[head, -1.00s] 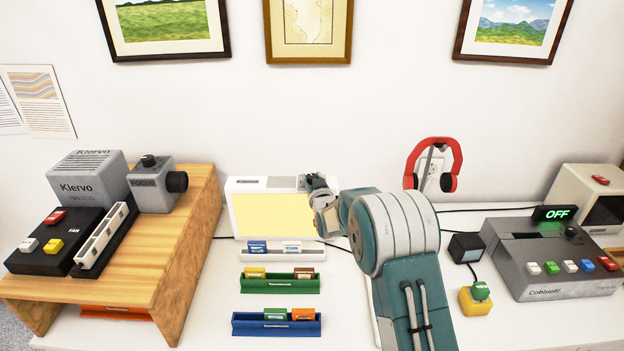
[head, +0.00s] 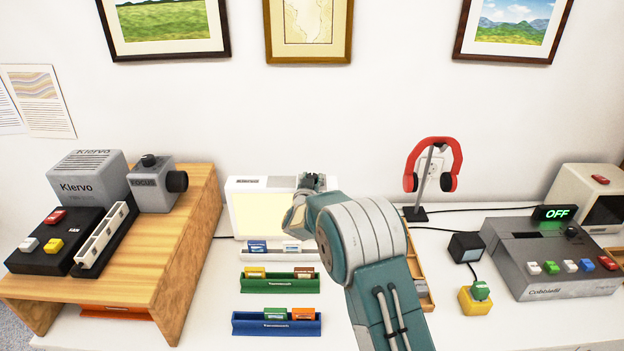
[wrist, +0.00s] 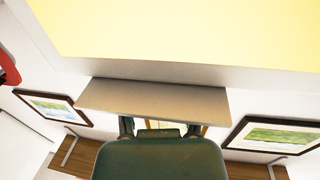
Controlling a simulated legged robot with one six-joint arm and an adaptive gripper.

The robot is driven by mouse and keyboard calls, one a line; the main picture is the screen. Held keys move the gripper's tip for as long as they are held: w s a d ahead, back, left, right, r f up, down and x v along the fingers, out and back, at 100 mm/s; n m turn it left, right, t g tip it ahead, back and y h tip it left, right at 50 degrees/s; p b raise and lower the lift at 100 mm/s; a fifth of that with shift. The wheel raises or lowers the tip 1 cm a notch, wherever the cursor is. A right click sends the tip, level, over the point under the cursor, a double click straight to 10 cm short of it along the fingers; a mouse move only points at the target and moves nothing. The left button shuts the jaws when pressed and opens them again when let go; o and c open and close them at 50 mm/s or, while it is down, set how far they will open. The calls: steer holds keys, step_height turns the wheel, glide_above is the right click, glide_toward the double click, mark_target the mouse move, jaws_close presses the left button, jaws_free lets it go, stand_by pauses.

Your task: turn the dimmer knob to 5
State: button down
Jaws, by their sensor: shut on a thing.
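The light box (head: 233,212) stands upright on the table, left of my arm. It has a pale yellow lit panel (head: 262,213), which also fills the top of the wrist view (wrist: 190,30). My gripper (head: 312,182) is at the box's upper right corner, with its fingers shut. In the wrist view my gripper (wrist: 160,128) reaches the edge of the box's grey top face (wrist: 155,98). The dimmer knob is hidden by my gripper, which appears closed on it. Its markings and setting cannot be read.
Small racks with coloured blocks, one green (head: 280,286) and one blue (head: 276,325), lie before the box. A wooden shelf (head: 190,240) with devices stands left. Red headphones (head: 450,160) hang on a stand right of my arm; a grey console (head: 545,260) is farther right.

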steer(key=shift+a+r, duration=0.1)
steer(key=shift+c, duration=1.3)
jaws_free()
steer(key=shift+s, duration=0.1)
steer(key=s+a, duration=0.2)
steer(key=s, duration=0.9)
steer(key=shift+s, duration=0.3)
steer(key=shift+a, duration=0.1)
